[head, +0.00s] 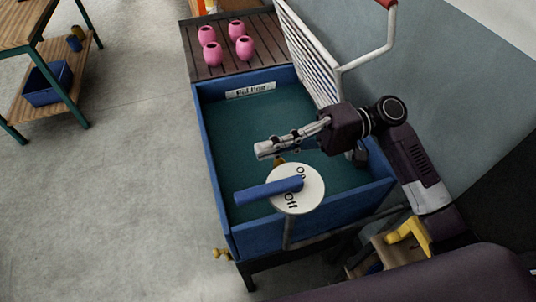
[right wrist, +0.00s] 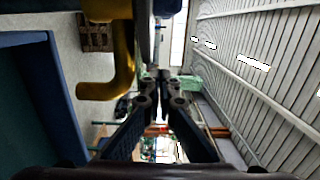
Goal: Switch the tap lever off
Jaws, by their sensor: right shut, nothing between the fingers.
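The blue tap lever (head: 265,191) points left from a white round dial (head: 309,194) marked On and Off. Its inner end lies between the two words, over the dial. My right gripper (head: 263,150) is shut and empty, above the lever in the head view and apart from it in the picture. A bit of brass (head: 280,160) shows behind the dial. In the right wrist view a bent brass pipe (right wrist: 122,70) hangs at upper left, beside my shut fingers (right wrist: 163,78); the lever cannot be made out there. My left gripper is out of view.
The dial stands at the near end of a blue-walled tank (head: 207,150) with a dark green inside. Several pink pots (head: 236,30) stand on a slatted board (head: 207,70) behind it. A white rack (head: 310,55) lines its right side.

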